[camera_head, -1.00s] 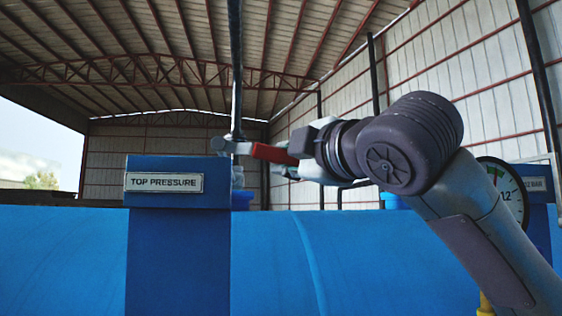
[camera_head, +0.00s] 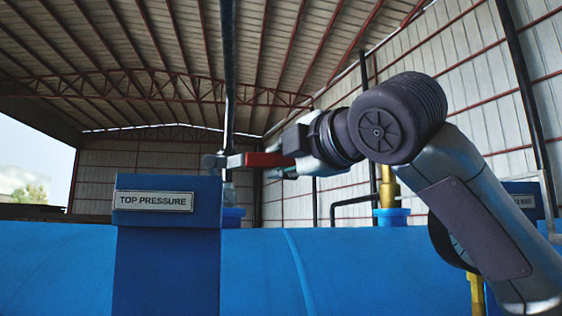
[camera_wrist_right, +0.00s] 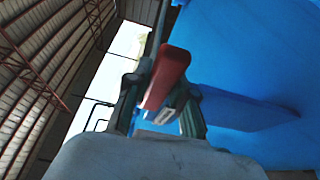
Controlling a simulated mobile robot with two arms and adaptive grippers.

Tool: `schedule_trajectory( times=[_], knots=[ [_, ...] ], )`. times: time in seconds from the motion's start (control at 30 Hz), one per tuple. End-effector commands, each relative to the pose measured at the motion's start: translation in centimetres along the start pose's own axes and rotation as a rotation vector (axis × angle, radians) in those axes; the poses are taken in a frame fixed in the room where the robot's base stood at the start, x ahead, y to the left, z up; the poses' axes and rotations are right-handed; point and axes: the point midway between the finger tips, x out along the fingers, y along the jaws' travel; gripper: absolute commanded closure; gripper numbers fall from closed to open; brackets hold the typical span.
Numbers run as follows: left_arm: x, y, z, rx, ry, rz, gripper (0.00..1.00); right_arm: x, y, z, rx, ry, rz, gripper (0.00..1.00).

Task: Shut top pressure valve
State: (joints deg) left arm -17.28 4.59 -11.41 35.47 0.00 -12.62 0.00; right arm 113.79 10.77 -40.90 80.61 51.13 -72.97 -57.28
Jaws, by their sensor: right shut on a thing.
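The top pressure valve has a red lever handle (camera_head: 262,160) on a grey body (camera_head: 215,162), on the vertical pipe just behind the blue post labelled TOP PRESSURE (camera_head: 152,201). In the head view the handle points right from the pipe. My right gripper (camera_head: 282,167) reaches in from the right and is shut on the handle; its fingertips are partly hidden behind the handle and wrist. In the right wrist view the red handle (camera_wrist_right: 168,78) lies between the two fingers (camera_wrist_right: 158,112). My left gripper is not in view.
A dark vertical pipe (camera_head: 228,70) rises above the valve. The blue autoclave body (camera_head: 330,270) spans the bottom. A brass fitting (camera_head: 388,188) on a blue flange stands behind my right arm. Open air lies above the vessel.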

Motion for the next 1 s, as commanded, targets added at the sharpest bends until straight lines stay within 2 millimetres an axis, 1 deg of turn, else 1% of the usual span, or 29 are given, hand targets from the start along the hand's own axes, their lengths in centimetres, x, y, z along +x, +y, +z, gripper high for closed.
schedule_trajectory(
  times=[0.03, 0.17, 0.2, 0.47, 0.57, 0.67, 1.0],
  knots=[
    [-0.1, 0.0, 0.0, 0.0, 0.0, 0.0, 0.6, -0.2, 0.4, 0.0, -0.006, -0.001, 0.011, 0.73],
    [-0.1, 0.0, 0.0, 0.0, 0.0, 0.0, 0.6, -0.1, 0.3, 0.0, -0.005, -0.001, 0.009, 0.52],
    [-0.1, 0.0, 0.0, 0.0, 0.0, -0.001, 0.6, -0.1, 0.3, 0.0, -0.004, -0.001, 0.008, 0.5],
    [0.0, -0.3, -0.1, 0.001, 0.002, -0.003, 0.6, -0.1, 0.2, 0.0, -0.003, -0.001, 0.005, 0.5],
    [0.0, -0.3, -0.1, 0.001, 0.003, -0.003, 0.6, -0.7, 0.2, 0.0, -0.002, 0.0, 0.005, 0.5],
    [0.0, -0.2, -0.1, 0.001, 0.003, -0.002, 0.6, -2.0, 0.2, 0.0, -0.004, 0.0, 0.007, 0.5],
    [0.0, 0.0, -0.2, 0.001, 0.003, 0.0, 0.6, -9.1, 0.2, 0.1, -0.005, -0.002, 0.009, 0.5]
  ],
)
